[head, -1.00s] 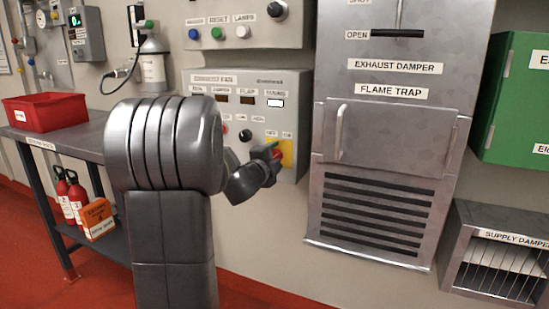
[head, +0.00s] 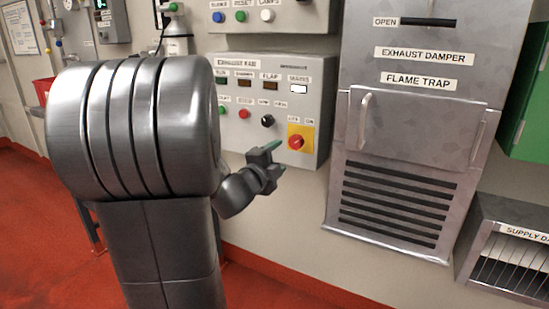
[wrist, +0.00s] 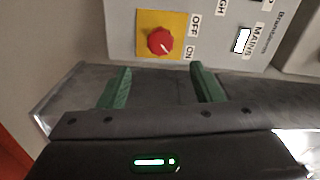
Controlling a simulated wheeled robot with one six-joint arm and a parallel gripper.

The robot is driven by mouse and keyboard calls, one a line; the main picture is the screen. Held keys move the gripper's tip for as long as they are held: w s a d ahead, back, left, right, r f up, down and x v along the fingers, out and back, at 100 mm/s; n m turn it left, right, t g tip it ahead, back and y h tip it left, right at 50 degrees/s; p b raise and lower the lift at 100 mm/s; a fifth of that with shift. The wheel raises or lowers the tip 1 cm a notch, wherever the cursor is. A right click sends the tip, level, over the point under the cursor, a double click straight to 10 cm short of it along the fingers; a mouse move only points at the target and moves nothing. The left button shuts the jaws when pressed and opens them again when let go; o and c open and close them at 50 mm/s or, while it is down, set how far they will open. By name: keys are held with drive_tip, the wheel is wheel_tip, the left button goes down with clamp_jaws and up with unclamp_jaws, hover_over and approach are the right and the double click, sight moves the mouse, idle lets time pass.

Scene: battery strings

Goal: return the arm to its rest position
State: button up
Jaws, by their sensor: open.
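My gripper (head: 277,157) is in front of the lower right of the exhaust fan panel in the head view, open and empty. In the wrist view its two green fingers (wrist: 160,86) stand wide apart. The red rotary switch (head: 296,142) on its yellow plate lies just beyond and to the right of the fingertips, apart from them. The switch also shows in the wrist view (wrist: 160,41), above the gap between the fingers, with OFF and ON labels beside it. My arm hides part of the bench and wall at left in the head view.
The exhaust fan panel (head: 322,112) carries buttons and small displays. To its right is the grey exhaust damper cabinet (head: 415,140) with a flame trap door and louvres. A supply damper box (head: 510,240) is at lower right, a green cabinet (head: 527,105) above it. Red floor is open below.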

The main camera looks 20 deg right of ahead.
sight(294, 143)
drive_tip(key=shift+s+a, duration=0.45)
drive_tip(key=shift+a, duration=0.1)
drive_tip(key=b+x, duration=0.2)
drive_tip(key=x, duration=1.2)
drive_tip(key=shift+a, duration=0.1)
